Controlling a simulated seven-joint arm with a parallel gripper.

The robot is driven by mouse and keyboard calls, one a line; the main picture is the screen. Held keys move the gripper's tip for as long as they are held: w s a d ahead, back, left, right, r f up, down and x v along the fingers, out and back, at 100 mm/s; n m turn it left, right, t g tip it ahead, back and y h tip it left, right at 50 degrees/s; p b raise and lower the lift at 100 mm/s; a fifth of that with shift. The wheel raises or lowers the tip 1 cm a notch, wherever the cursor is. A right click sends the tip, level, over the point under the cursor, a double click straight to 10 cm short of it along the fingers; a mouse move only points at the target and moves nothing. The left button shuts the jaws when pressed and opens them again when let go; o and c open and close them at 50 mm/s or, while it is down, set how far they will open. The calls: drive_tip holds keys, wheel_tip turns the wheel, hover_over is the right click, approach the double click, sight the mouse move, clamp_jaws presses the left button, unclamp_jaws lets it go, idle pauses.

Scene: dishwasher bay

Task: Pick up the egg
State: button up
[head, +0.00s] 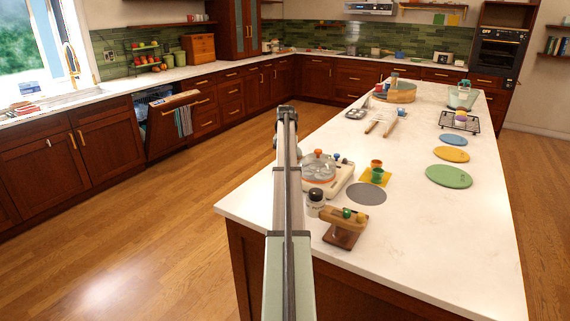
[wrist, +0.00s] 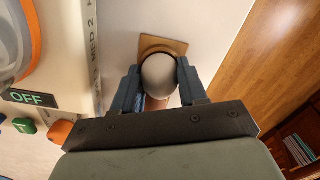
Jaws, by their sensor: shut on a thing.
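The egg (wrist: 159,74) shows in the wrist view as a pale grey-white, smooth rounded thing. It sits between the two blue fingers of my gripper (wrist: 160,84), which are shut on it from both sides. A brown square piece (wrist: 165,44) shows behind the egg, and an orange-brown part (wrist: 155,103) shows below it. I cannot tell whether the egg touches either of them. In the head view my arm runs up the middle of the picture; I cannot make out the fingers or the egg there.
A cooker (head: 341,187) with a lidded pot (head: 319,168) stands on the white island (head: 420,235). The island's front right is clear.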

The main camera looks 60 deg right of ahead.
drive_tip(key=shift+r, duration=0.1)
wheel_tip(320, 180, up, 8)
drive_tip(key=shift+r, duration=0.25)
drive_tip(key=shift+s+d+r, duration=0.35)
drive_tip(key=shift+s+r, duration=0.2)
drive_tip(key=shift+h, duration=0.7)
drive_tip(key=shift+s+d+r, duration=0.1)
drive_tip(key=shift+s+d, duration=2.55)
drive_tip(key=shift+s, duration=2.9)
drive_tip(key=shift+s+d+r, duration=0.15)
drive_tip(key=shift+s+d, duration=2.5)
drive_tip(key=shift+s, duration=2.95)
drive_tip(key=shift+s+d+r, duration=0.1)
drive_tip(key=shift+s+d, duration=2.55)
drive_tip(key=shift+s, duration=2.9)
drive_tip(key=shift+f, duration=0.1)
drive_tip(key=shift+f, duration=2.75)
drive_tip(key=shift+f, duration=0.5)
